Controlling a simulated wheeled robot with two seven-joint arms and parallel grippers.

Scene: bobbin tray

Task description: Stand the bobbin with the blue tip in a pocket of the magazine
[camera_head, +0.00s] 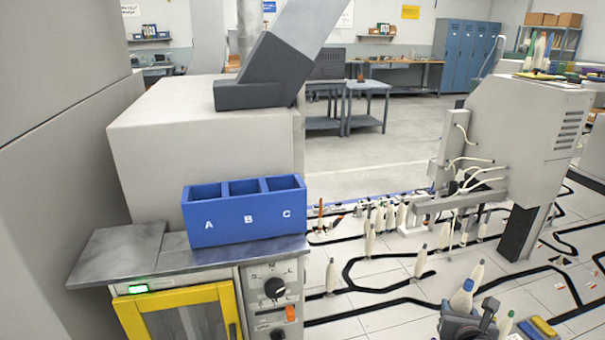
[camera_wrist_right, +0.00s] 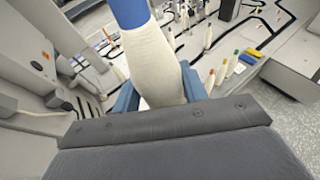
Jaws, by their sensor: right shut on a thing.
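The bobbin with the blue tip (camera_head: 461,301) is pale and roughly upright at the lower right of the head view. In the right wrist view its white body (camera_wrist_right: 152,65) widens toward the jaws, with the blue tip (camera_wrist_right: 130,12) cut off by the top edge. My right gripper (camera_head: 466,322) is shut on the bobbin's lower part; blue fingers flank it in the wrist view. The blue magazine (camera_head: 246,231) has three open pockets marked A, B and C and stands on a grey ledge, well left of the gripper. The pockets' floors are hidden. My left gripper is not in view.
The ledge (camera_head: 175,262) tops a cabinet with a yellow-framed door. Several pale bobbins (camera_head: 420,260) stand on the black-lined floor behind the gripper. A green-tipped bobbin (camera_head: 505,324) stands just right of it. A grey machine (camera_head: 520,140) rises at the right.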

